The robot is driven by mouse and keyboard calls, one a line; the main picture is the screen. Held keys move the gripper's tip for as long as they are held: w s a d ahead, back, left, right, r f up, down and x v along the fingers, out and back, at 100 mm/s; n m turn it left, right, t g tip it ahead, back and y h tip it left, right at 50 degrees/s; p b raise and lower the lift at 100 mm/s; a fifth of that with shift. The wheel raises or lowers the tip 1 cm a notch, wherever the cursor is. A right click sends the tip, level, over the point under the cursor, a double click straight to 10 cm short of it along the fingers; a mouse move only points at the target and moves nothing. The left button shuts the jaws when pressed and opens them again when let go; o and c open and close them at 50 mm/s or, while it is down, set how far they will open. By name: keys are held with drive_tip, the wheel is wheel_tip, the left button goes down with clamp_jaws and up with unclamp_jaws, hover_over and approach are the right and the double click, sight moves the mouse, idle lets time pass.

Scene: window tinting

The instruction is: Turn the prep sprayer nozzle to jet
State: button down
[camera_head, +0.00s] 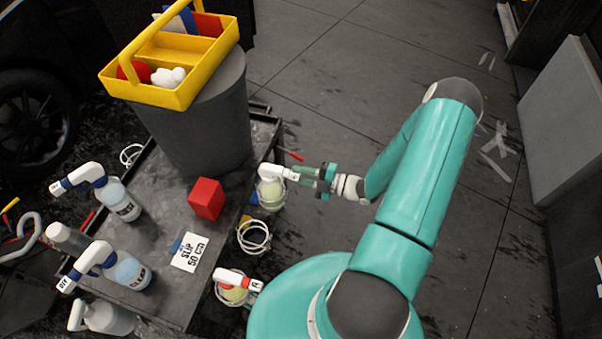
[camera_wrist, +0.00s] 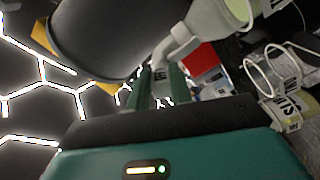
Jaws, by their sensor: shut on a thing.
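A white-headed sprayer with pale yellow-green liquid (camera_head: 271,193) stands in a wire holder at the cart's right edge. I cannot read a name on it, so I cannot confirm it is the prep sprayer. My gripper (camera_head: 300,174) reaches it from the right, with its fingers shut on the nozzle end. In the wrist view the white spray head (camera_wrist: 181,40) runs down to a small lettered nozzle (camera_wrist: 160,75) between the fingertips of my gripper (camera_wrist: 161,80). The lettering is too small to read for certain. The bottle (camera_wrist: 236,10) is partly cut off at the top.
Two labelled blue-liquid sprayers (camera_head: 118,200) (camera_head: 130,273) stand at left. A red block (camera_head: 206,199), a card (camera_head: 190,253) and a dark drum (camera_head: 205,125) under a yellow caddy (camera_head: 152,94) occupy the cart.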

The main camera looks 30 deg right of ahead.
drive_tip(key=m, duration=1.1)
drive_tip(key=shift+s+a+f, duration=0.25)
drive_tip(key=shift+a+f, duration=0.05)
idle(0.3)
drive_tip(key=c, duration=1.2)
unclamp_jaws()
drive_tip(key=shift+c, duration=0.2)
drive_tip(key=v, duration=1.4)
drive_tip(key=shift+a, duration=0.1)
